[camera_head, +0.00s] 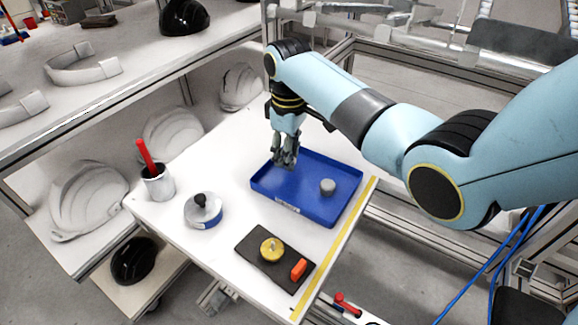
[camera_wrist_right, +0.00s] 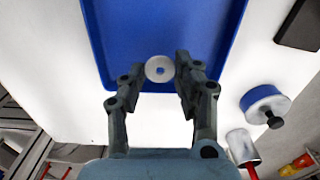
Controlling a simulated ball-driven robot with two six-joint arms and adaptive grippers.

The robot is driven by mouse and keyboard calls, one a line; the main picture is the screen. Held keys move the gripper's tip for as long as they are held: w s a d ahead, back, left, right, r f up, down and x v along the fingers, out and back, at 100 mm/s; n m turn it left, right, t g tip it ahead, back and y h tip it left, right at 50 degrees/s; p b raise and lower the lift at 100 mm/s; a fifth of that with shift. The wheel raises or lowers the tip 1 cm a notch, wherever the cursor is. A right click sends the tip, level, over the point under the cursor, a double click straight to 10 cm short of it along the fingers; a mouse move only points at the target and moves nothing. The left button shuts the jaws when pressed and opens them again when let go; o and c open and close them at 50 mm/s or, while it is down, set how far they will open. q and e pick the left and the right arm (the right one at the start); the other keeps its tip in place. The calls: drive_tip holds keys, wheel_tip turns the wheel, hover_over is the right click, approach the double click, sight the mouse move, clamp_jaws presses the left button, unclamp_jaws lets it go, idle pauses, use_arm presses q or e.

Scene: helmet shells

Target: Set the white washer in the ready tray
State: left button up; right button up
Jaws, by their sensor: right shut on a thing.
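My right gripper (camera_head: 286,160) is over the back left part of the blue tray (camera_head: 341,210), which has a small white label on its front wall. In the right wrist view the gripper (camera_wrist_right: 161,72) is shut on the white washer (camera_wrist_right: 152,68), a pale disc with a hole, held between the fingertips. The blue tray (camera_wrist_right: 110,40) shows behind it. The washer is hidden by the fingers in the head view. I cannot tell whether it touches the tray floor. My left gripper is not in view.
A grey cylinder (camera_head: 327,187) stands in the tray's right part. On the white table are a dark mat (camera_head: 257,249) with yellow and orange items, a blue-and-white tin (camera_head: 203,212) with a black knob, and a cup (camera_head: 158,184) with a red-handled tool. Helmet shells fill the shelf at left.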

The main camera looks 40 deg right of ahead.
sight(289, 175)
wheel_tip(289, 175, down, 4)
drive_tip(key=shift+f, duration=0.1)
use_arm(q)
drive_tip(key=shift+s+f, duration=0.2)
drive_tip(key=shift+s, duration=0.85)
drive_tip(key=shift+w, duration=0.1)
use_arm(e)
drive_tip(key=o, duration=0.8)
drive_tip(key=shift+f, duration=0.1)
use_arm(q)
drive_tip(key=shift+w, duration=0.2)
use_arm(e)
drive_tip(key=shift+r, duration=0.5)
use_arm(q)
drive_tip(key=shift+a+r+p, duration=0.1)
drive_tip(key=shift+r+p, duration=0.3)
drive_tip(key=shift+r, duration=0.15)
use_arm(e)
wheel_tip(289, 175, up, 11)
drive_tip(key=shift+r, duration=0.2)
